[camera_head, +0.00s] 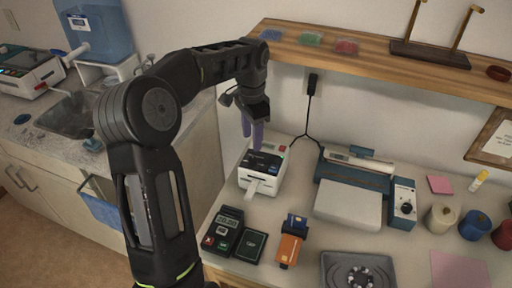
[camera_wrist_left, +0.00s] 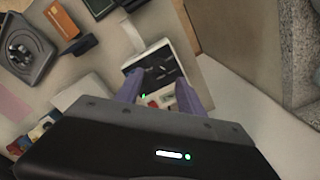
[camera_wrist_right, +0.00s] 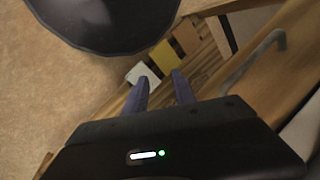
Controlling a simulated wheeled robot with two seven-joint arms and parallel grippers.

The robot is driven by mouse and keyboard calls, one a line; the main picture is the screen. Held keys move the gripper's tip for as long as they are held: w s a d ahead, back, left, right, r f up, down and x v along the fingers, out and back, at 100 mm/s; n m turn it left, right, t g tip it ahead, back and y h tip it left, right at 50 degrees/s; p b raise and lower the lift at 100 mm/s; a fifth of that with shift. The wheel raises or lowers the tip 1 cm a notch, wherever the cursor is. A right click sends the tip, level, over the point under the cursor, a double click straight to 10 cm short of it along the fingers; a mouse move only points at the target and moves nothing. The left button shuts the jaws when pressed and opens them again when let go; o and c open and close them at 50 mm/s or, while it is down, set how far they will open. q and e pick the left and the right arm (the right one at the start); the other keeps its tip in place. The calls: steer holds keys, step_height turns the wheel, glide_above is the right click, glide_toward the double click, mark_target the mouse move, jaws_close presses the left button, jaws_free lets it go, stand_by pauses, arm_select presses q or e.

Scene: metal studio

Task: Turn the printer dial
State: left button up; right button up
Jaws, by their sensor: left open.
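A small white printer (camera_head: 245,178) with a dark top stands at the left end of the counter, a strip of paper coming out of its front. It also shows in the left wrist view (camera_wrist_left: 187,61). I cannot make out a dial on it. A blue and white machine with a dark knob (camera_head: 406,208) on its front stands farther right. My left gripper (camera_head: 252,138) is open and empty, its purple fingers pointing down just above the printer's back part; they also show in the left wrist view (camera_wrist_left: 160,80). My right gripper (camera_wrist_right: 160,80) is open and empty, away from the counter.
A card terminal (camera_head: 222,230) and an orange card reader (camera_head: 289,248) stand in front of the printer. A wooden shelf (camera_head: 380,62) hangs above the counter. A sink (camera_head: 70,112) is at left.

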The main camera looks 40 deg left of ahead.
mark_target(252, 159)
arm_select(q)
steer(key=shift+s, duration=0.1)
steer(key=shift+f+p, duration=0.5)
steer(key=shift+f, duration=3.4)
steer(key=shift+c, duration=0.6)
jaws_close()
